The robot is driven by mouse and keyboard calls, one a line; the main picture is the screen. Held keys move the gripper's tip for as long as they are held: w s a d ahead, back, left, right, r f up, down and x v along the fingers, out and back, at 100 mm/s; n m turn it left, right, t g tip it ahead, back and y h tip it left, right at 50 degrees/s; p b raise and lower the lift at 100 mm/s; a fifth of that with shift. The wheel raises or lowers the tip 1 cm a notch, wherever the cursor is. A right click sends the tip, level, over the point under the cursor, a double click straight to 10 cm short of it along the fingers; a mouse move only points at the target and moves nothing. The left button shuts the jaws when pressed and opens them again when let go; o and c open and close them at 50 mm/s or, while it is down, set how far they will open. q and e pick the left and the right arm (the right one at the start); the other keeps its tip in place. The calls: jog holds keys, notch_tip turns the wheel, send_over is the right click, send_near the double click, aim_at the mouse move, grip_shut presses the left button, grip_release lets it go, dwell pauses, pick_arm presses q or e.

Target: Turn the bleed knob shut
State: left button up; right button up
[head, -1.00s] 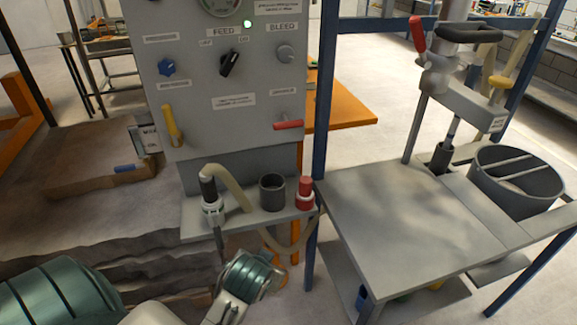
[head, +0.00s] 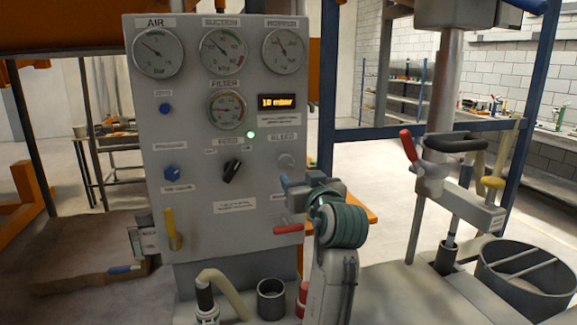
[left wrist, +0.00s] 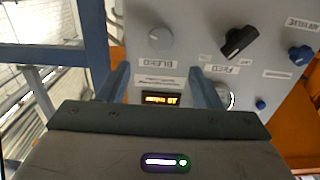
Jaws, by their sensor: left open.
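The grey round bleed knob (head: 286,161) is on the right side of the panel, under the BLEED label. In the left wrist view, the bleed knob (left wrist: 160,39) appears upside down beyond the gap between the fingertips. My left gripper (head: 287,186) is just below the knob in the head view and partly covers the panel there. In the left wrist view, my left gripper (left wrist: 162,78) has its two fingers spread, with nothing between them. It looks apart from the knob. My right gripper is not in view.
The black feed knob (head: 232,171) is left of the bleed knob. A red lever (head: 289,229) is below it, near my arm. A yellow lever (head: 171,228) is at the panel's lower left. A lit display (head: 279,102) reads 10 mbar. A blue post (head: 326,90) stands right of the panel.

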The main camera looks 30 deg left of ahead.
aim_at(287, 162)
pick_arm(q)
jog(key=p+x, duration=0.3)
jog(key=x, duration=0.6)
jog(key=shift+w+a+r, duration=0.1)
jog(key=shift+w+a, duration=0.15)
jog(key=shift+a, duration=0.05)
jog(key=shift+w+a, duration=0.2)
jog(key=shift+a, duration=0.05)
jog(key=shift+w+a, duration=0.1)
jog(key=c, duration=1)
